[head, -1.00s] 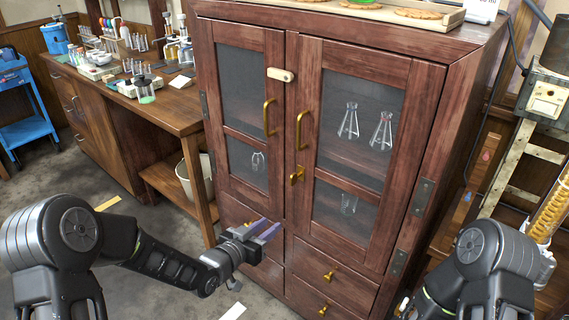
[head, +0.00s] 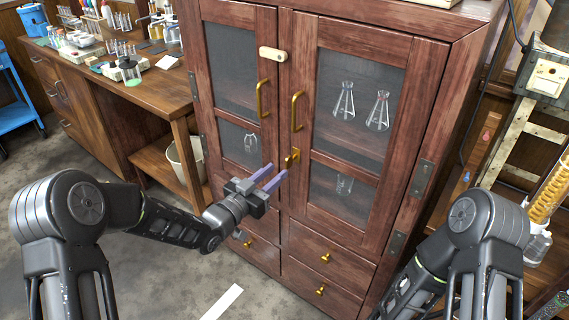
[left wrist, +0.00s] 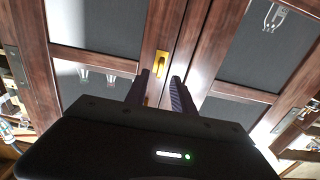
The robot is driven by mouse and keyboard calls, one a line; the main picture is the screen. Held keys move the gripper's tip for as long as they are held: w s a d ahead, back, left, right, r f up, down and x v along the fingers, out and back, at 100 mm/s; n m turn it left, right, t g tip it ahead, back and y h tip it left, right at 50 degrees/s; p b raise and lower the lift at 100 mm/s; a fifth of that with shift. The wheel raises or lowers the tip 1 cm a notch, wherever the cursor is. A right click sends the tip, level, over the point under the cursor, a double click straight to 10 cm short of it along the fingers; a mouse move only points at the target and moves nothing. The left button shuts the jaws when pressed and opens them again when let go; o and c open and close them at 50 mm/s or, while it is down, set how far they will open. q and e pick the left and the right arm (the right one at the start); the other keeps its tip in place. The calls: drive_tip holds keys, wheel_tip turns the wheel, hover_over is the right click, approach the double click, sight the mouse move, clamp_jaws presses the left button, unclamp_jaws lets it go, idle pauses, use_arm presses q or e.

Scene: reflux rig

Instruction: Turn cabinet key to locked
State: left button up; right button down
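The brown wooden cabinet (head: 301,208) has two glass doors, both shut. A brass key (head: 292,158) sits in the right door near its inner edge, below the handle. The key also shows in the left wrist view (left wrist: 159,69), upper middle, just beyond the fingertips. My left gripper (head: 276,177) is open, its two purple fingers apart and pointing at the key, a short way from it and slightly below. Nothing is between the fingers. Of my right arm only dark links show at the lower right; its gripper is out of view.
Brass door handles (head: 297,112) rise above the key. A white latch piece (head: 273,54) spans the top of the doors. Glass flasks (head: 377,111) stand inside. A wooden bench (head: 150,102) with labware is at left. Drawers with brass knobs (head: 325,258) lie below the doors.

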sight(286, 164)
use_arm(q)
drive_tip(key=x, duration=0.5)
drive_tip(key=shift+w+d+p, duration=0.1)
drive_tip(key=shift+p, duration=0.2)
clamp_jaws()
